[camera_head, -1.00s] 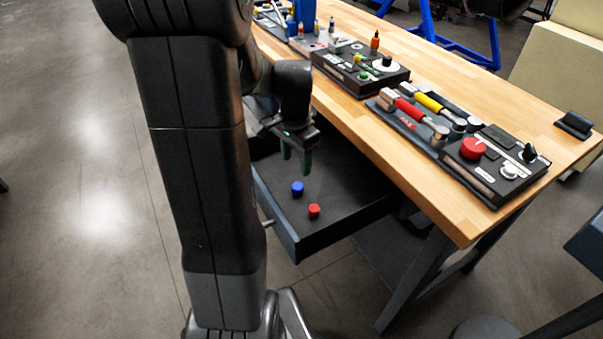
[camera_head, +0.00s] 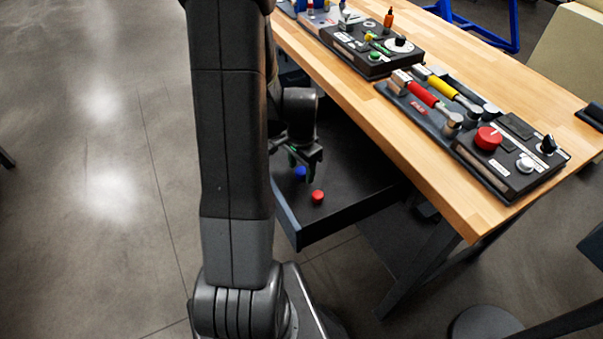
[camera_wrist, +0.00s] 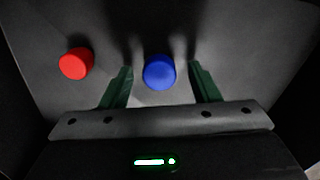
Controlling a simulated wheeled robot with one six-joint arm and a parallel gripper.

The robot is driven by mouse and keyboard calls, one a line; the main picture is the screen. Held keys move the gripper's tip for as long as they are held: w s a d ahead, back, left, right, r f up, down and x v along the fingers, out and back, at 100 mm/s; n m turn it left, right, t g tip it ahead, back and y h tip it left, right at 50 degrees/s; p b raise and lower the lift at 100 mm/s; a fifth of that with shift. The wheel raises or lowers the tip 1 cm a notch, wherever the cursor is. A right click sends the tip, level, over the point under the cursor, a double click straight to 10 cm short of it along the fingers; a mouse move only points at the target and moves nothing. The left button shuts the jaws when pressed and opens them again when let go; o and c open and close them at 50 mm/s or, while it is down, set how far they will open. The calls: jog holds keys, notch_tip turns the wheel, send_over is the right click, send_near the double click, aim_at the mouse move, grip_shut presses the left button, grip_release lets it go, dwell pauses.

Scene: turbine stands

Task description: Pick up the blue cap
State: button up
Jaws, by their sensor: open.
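The blue cap (camera_wrist: 160,72) stands on the dark floor of the open drawer (camera_head: 347,181). In the wrist view it sits between the two green fingers of my gripper (camera_wrist: 160,86), with a gap on each side. In the head view the blue cap (camera_head: 300,172) is partly hidden by my gripper (camera_head: 301,165), which points down over it. My gripper is open and empty. I cannot tell exactly how high the fingertips are above the drawer floor.
A red cap (camera_wrist: 76,64) stands in the same drawer, left of the fingers in the wrist view. The wooden workbench (camera_head: 430,140) is above the drawer and carries tool panels, including a black panel with a red knob (camera_head: 488,138). The drawer floor around the caps is otherwise clear.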

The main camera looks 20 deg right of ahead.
aim_at(301, 171)
jog(key=shift+f, duration=0.4)
grip_shut()
notch_tip(301, 171, up, 10)
jog(key=shift+p, duration=0.3)
dwell(0.4)
